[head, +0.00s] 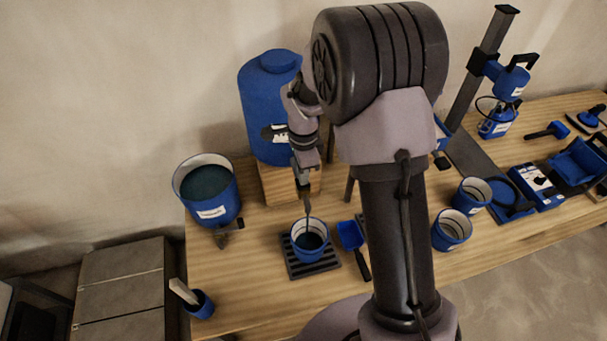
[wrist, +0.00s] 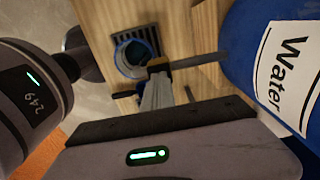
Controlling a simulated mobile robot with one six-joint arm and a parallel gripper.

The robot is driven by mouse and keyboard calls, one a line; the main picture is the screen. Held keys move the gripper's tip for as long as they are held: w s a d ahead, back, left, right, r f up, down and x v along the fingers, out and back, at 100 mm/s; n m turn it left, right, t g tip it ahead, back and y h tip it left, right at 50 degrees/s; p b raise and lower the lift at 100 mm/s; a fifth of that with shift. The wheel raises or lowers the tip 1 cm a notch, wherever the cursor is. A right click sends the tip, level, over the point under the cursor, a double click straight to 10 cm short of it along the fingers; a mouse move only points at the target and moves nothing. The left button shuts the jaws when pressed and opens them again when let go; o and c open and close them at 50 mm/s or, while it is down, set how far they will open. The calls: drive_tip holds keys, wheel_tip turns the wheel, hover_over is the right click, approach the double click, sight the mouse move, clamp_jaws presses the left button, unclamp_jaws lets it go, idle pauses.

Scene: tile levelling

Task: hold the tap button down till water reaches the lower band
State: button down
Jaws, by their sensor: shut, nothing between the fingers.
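The blue water tank (head: 262,105) stands on a wooden block at the back of the bench; its "Water" label (wrist: 288,75) fills the right of the wrist view. A grey tap (wrist: 200,60) reaches from the tank toward my fingertips. My gripper (wrist: 157,72) is shut and empty, with its tips at the tap's outer end; whether they press the button is hidden. Below, a blue cup (head: 309,252) with a pale, banded inside stands upright on a dark slotted tray (head: 292,270). Dark liquid shows in the cup; its level against the lower band is unclear.
A blue bucket (head: 208,207) of dark liquid stands to the left. A small blue pot (head: 201,308) is at the front left. A blue scoop (head: 350,236) lies right of the tray. Two more cups (head: 452,232) and several tools crowd the right side.

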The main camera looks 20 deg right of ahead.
drive_tip(key=shift+s+f, duration=0.15)
drive_tip(key=shift+s, duration=0.05)
idle(0.7)
wheel_tip(320, 180, up, 14)
drive_tip(key=p, duration=0.6)
drive_tip(key=shift+w, duration=0.2)
drive_tip(key=s+a+r+n+t+b, duration=0.2)
drive_tip(key=s+r+n+b, duration=0.15)
drive_tip(key=s+r, duration=0.3)
drive_tip(key=s+a+n+t+y+b, duration=0.1)
drive_tip(key=s+a+n+t, duration=0.1)
drive_tip(key=s+n, duration=0.3)
drive_tip(key=s+a+r+n+t+y+b, duration=0.1)
drive_tip(key=s+n, duration=0.4)
drive_tip(key=s, duration=0.7)
drive_tip(key=shift+s+a+r+t+b, duration=0.25)
drive_tip(key=shift+a+t+b, duration=0.15)
drive_tip(key=shift+b, duration=0.25)
